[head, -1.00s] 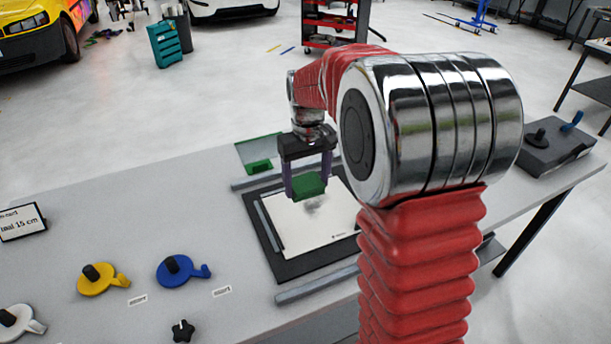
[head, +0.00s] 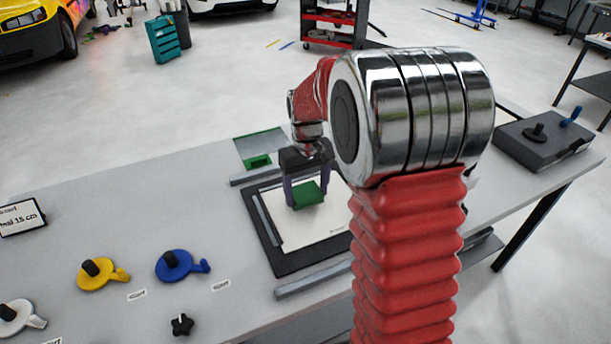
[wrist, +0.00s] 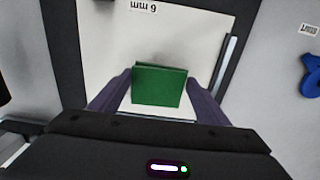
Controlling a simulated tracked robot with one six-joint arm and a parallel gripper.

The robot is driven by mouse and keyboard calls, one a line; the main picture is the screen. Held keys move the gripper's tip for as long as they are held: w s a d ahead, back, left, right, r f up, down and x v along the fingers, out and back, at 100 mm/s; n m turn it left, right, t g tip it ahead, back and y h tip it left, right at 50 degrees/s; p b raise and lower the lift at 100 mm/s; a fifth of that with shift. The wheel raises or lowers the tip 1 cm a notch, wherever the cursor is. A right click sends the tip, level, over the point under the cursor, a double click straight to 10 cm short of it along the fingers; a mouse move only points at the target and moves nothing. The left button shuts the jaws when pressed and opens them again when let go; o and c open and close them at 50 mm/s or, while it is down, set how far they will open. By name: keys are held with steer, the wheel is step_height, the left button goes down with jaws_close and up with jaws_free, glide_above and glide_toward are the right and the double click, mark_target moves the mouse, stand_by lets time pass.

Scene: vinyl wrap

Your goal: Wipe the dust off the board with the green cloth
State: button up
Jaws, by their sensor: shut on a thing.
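The green cloth (head: 308,195) is a folded block held between the two purple fingers of my gripper (head: 306,192). In the wrist view the cloth (wrist: 159,85) sits between the fingertips of my gripper (wrist: 158,92), over the white board. The board (head: 325,225) is a white sheet in a dark frame on the table. The cloth is at or just above the board's upper part; I cannot tell whether it touches. The dust patch seen earlier is not visible now; the cloth and gripper cover that area.
A green-edged tray (head: 262,148) lies behind the board. Yellow (head: 97,272) and blue (head: 180,265) handled discs and a black star knob (head: 182,324) lie at the front left. A grey box (head: 545,138) with knobs stands at the right. Metal rails (head: 315,282) flank the board.

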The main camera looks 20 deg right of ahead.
mark_target(309, 190)
steer(key=shift+f, duration=0.8)
steer(key=shift+d+f, duration=0.15)
steer(key=shift+f, duration=0.25)
steer(key=shift+c, duration=0.4)
steer(key=shift+d+f, duration=0.2)
steer(key=shift+d, duration=0.9)
steer(key=shift+w+d, duration=0.1)
steer(key=shift+d, duration=3.1)
steer(key=shift+a, duration=4.5)
steer(key=shift+d, duration=0.1)
steer(key=shift+w, duration=0.55)
steer(key=shift+d+r, duration=0.1)
steer(key=shift+d, duration=4.15)
steer(key=shift+a, duration=4.25)
steer(key=shift+a+r, duration=0.1)
steer(key=shift+r, duration=0.05)
steer(key=shift+s+r, duration=0.1)
steer(key=shift+r, duration=3.8)
